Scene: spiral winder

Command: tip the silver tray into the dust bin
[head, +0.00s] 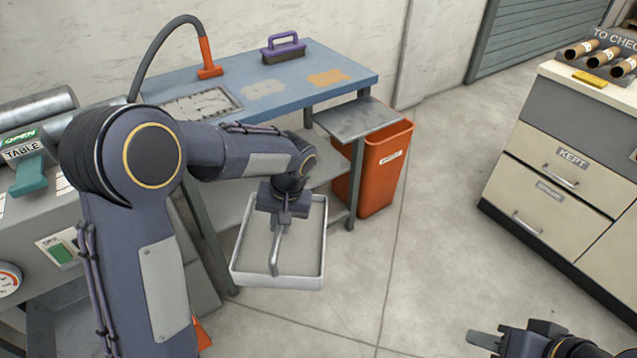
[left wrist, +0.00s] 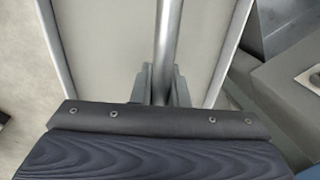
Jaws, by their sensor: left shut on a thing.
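The silver tray (head: 305,245) is a shallow rectangular pan with a raised rim and a bar handle along its middle. My left gripper (head: 278,228) is shut on that handle and holds the tray in the air in front of the workbench. The tray looks roughly level; I cannot tell whether dust lies in it. In the left wrist view the jaws (left wrist: 160,85) clasp the handle bar (left wrist: 168,40). The orange dust bin (head: 385,168) stands on the floor behind and right of the tray, apart from it. My right gripper (head: 487,341) is at the bottom right, partly cut off.
A grey side shelf (head: 357,118) on the blue workbench (head: 330,95) overhangs part of the bin's top. A purple-handled brush (head: 283,49) and an orange hose nozzle (head: 208,62) are on the bench. Drawer cabinets (head: 560,150) stand at right. The floor between is clear.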

